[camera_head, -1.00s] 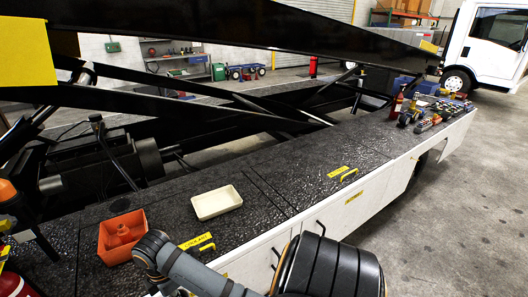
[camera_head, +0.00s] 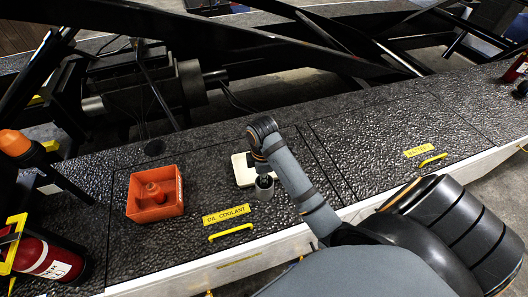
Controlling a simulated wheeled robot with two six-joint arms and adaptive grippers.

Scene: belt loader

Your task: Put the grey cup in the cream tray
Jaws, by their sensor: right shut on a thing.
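The cream tray (camera_head: 241,172) lies on the black textured deck, partly hidden behind my right arm and gripper. My right gripper (camera_head: 263,180) points down at the tray's front right side. It is shut on the grey cup (camera_head: 264,192), a small grey cylinder whose top is partly covered by the fingers. The cup overlaps the tray's near right edge in the picture; I cannot tell how high it is above the deck. My left gripper is out of view.
An orange bin (camera_head: 155,205) with an orange object inside stands left of the tray. A red fire extinguisher (camera_head: 48,262) is at the lower left. Yellow handles (camera_head: 231,232) line the deck's front. Black lift beams (camera_head: 320,40) run behind.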

